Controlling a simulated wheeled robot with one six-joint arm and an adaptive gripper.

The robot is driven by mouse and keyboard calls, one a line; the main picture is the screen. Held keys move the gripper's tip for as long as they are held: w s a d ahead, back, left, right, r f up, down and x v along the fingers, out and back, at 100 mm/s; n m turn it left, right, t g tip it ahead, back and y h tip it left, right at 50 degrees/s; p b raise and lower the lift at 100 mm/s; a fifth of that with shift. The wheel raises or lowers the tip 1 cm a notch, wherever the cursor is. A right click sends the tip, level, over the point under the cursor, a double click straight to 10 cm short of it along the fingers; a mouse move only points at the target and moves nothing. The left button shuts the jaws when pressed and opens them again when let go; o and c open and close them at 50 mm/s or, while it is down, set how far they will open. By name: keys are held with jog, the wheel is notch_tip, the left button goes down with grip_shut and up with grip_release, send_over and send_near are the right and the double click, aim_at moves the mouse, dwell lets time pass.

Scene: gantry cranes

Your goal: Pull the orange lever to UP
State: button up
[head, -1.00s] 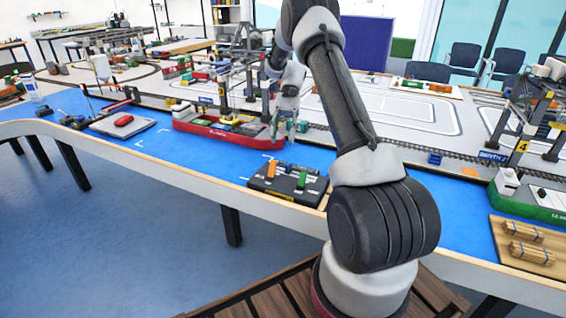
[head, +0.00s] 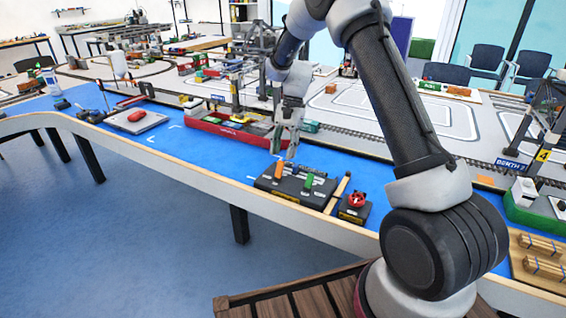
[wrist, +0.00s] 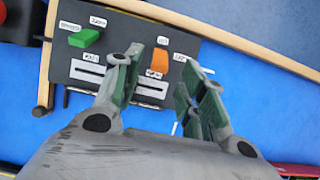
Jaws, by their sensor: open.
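The orange lever (head: 279,170) stands up from the left part of a black control box (head: 264,184) on the blue table. In the wrist view the orange lever (wrist: 160,61) shows between my two green-padded fingertips, a little beyond them. My gripper (head: 287,146) is open and hangs just above and behind the lever in the head view; it also shows in the wrist view (wrist: 162,75). I cannot tell whether a finger touches the lever. White labels stand around the lever, too small to read surely. A green lever (head: 309,181) stands on the right part of the box.
A small box with a red knob (head: 356,200) stands right of the control box, with a wooden strip (head: 338,192) between them. A red ship (head: 225,131) lies behind to the left. The blue surface left of the control box is clear.

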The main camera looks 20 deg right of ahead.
aim_at(281, 162)
jog(key=shift+x, duration=2.3)
grip_shut()
